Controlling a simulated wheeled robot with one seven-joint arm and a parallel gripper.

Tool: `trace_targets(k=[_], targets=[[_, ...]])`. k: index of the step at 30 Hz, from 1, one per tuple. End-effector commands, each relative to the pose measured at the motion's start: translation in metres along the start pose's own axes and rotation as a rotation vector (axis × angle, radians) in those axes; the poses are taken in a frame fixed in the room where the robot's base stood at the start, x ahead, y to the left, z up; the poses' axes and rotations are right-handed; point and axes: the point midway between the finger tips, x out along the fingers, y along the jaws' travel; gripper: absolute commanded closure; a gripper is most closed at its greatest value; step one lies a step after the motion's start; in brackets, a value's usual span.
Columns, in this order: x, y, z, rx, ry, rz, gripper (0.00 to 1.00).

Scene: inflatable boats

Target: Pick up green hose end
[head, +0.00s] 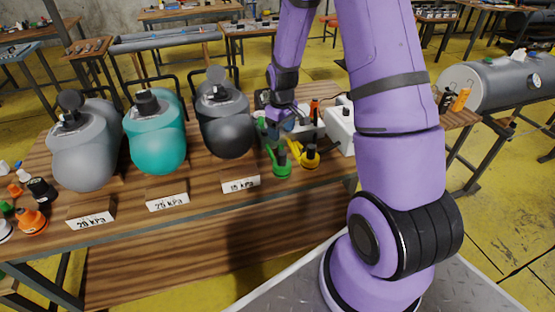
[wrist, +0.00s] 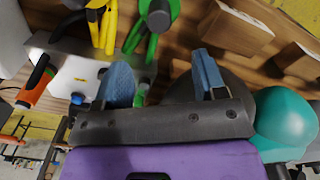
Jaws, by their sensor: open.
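The green hose end (head: 282,163) stands near the front edge of the wooden table, beside the yellow hose end (head: 311,156). In the wrist view the green hose end (wrist: 158,18), with its dark cap, lies beyond my fingertips, near the top edge. My gripper (head: 278,128) is above the table, behind the green hose end and by the pump unit. In the wrist view my gripper (wrist: 161,62) shows two blue fingers spread apart, with nothing held between them. The hose end is apart from the fingers. My arm hides part of the table in the head view.
A dark grey bulb (head: 225,125), a teal one (head: 156,137) and a light grey one (head: 84,152) stand to the left, with pressure labels before them. A white box (head: 341,126) is to the right. Orange hose ends (head: 32,221) lie at far left.

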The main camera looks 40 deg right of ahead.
Motion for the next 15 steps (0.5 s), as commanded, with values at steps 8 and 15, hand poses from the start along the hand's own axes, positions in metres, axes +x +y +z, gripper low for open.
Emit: trace_targets(k=[8,15], targets=[[0.03,0.003,0.001,-0.005,-0.009,-0.006,0.35],[0.06,0.002,0.001,-0.004,-0.008,-0.005,0.35]])
